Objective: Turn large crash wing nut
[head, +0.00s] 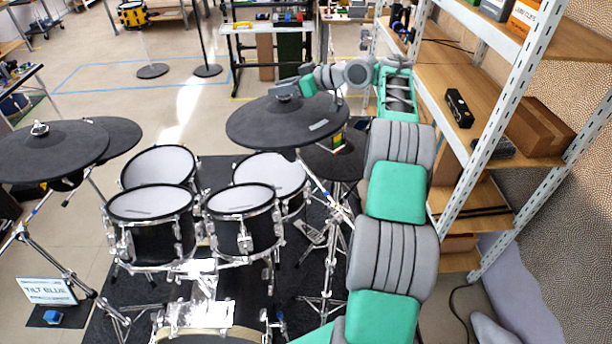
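A large black cymbal pad (250,128) stands tilted on a chrome stand right of the middle. My arm reaches forward to it from the lower right. My gripper (285,90) is over the far part of this pad, around its centre. The gripper is small here and its fingers cannot be made out. Any wing nut on this pad is hidden at the gripper, so I cannot tell whether the gripper touches or holds it. Another large cymbal pad (50,155) at the left has a silvery nut (40,128) at its top, away from my gripper.
Several white-headed drums (150,203) stand in the middle. A smaller dark pad (345,166) sits below the right cymbal. A metal shelf (530,90) with boxes stands close to my arm's right. A sign reading "TILT BLUE" (47,291) stands lower left. Open floor lies behind the drums.

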